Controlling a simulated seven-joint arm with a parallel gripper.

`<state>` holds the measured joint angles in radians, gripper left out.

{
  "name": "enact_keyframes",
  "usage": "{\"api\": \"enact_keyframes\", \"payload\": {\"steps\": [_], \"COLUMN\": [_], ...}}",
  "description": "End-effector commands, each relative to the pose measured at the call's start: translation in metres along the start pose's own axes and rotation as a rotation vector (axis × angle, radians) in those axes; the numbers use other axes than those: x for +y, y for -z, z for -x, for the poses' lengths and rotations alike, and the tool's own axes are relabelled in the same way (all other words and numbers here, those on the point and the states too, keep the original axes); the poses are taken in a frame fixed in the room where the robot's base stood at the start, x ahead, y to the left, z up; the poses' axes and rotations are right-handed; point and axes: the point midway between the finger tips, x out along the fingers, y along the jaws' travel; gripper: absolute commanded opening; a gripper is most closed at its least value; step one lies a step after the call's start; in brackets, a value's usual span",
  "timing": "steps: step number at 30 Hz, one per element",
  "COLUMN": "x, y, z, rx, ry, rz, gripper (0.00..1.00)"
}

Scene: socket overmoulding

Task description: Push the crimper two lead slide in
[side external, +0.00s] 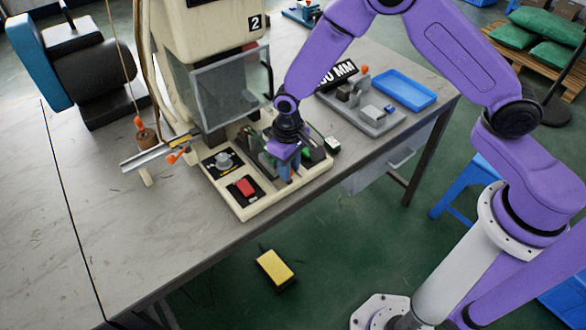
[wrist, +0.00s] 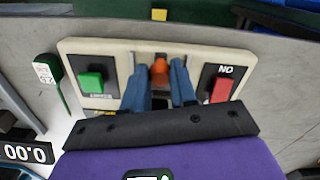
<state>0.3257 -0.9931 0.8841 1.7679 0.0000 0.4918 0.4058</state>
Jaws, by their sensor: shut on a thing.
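The crimper marked 2 (side external: 215,25) stands on the bench with a clear guard in front. In the wrist view an orange knob (wrist: 159,71), apparently the lead slide's handle, sits in a slot in the cream base (wrist: 200,52). My gripper (wrist: 161,64) has its two blue fingers on either side of the knob and is shut on it. In the side view my gripper (side external: 286,174) points down at the right part of the crimper's base (side external: 255,209). The knob and most of the slide are hidden there by my gripper.
The wrist view shows a green button (wrist: 92,81) left of the knob and a red button (wrist: 221,89) right of it. A grey fixture (side external: 362,108) and a blue tray (side external: 404,89) lie behind on the bench. A yellow pedal (side external: 274,268) is on the floor.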

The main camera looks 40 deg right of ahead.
Motion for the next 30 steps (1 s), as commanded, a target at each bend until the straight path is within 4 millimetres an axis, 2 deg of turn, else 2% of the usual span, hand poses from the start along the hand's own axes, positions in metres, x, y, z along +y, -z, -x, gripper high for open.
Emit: {"api": "enact_keyframes", "payload": {"steps": [1,9,15,28,29,30], "x": [0.002,0.013,0.020,0.024,0.024,0.024], "y": [0.010,0.054,0.079,0.089,0.089,0.089], "z": [0.000,0.000,0.000,0.001,0.001,0.001], "rx": [0.005,0.007,0.006,0.013,0.013,0.013], "ry": [0.002,0.002,0.002,0.002,0.002,0.002], "rz": [-0.003,-0.003,0.000,0.000,-0.001,-0.001], "gripper": [0.00,0.00,0.00,0.00,0.33,0.46]}}
